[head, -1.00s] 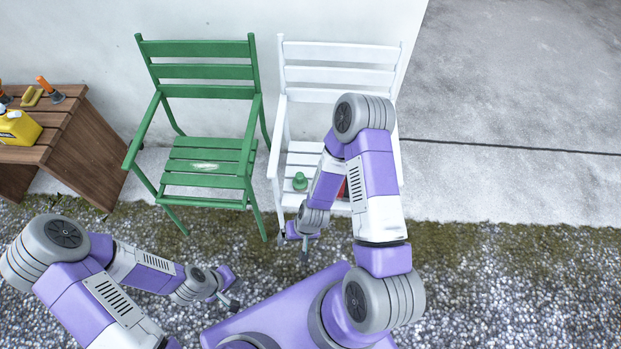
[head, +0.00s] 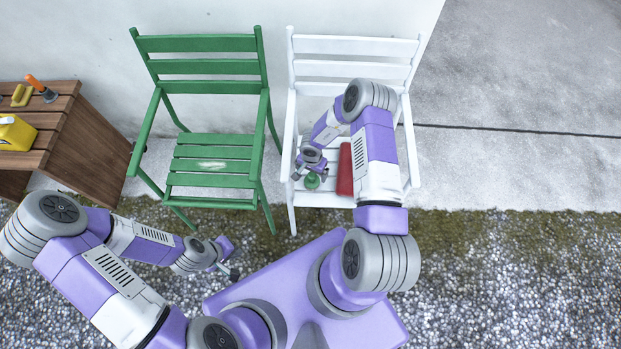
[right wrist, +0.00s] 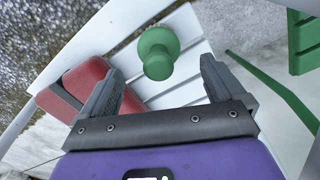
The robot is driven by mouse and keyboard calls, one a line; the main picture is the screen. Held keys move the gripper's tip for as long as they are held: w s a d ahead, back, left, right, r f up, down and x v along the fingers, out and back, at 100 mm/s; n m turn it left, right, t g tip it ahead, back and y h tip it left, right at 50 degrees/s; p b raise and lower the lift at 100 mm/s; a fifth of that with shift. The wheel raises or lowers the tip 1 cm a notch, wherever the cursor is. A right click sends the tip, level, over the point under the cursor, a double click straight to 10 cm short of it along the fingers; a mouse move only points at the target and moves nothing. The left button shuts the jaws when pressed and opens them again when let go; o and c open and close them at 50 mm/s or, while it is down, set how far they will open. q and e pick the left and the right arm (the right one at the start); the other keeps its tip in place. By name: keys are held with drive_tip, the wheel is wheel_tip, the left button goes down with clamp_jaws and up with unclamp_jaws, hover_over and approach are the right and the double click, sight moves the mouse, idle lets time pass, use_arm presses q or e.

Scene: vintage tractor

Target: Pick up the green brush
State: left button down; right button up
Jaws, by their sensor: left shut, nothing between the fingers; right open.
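The green brush (head: 312,181) stands on the seat of the white chair (head: 322,199), partly hidden by my right arm in the head view. In the right wrist view the brush (right wrist: 158,50) shows a round head and a knob handle pointing towards the camera. My right gripper (right wrist: 160,82) is open above the seat, its fingers on either side of the line to the brush, with nothing between them; I cannot tell if they touch it. My left gripper (head: 233,265) is shut and empty, low over the gravel at the left.
A red box-like object (head: 345,170) lies on the white seat right of the brush; it shows near one finger in the right wrist view (right wrist: 84,83). A green chair (head: 212,152) stands to the left. A wooden table (head: 62,120) holds a yellow can (head: 15,132).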

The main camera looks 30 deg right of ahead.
wheel_tip(320, 180, down, 6)
drive_tip(key=shift+s+f+b, duration=0.1)
drive_tip(key=shift+f+b, duration=0.15)
drive_tip(key=shift+b, duration=0.8)
drive_tip(key=shift+r, duration=0.1)
drive_tip(key=shift+c, duration=0.4)
drive_tip(key=c, duration=1.2)
wheel_tip(320, 180, up, 10)
drive_tip(key=p, duration=0.3)
drive_tip(key=o, duration=0.6)
drive_tip(key=c, duration=0.3)
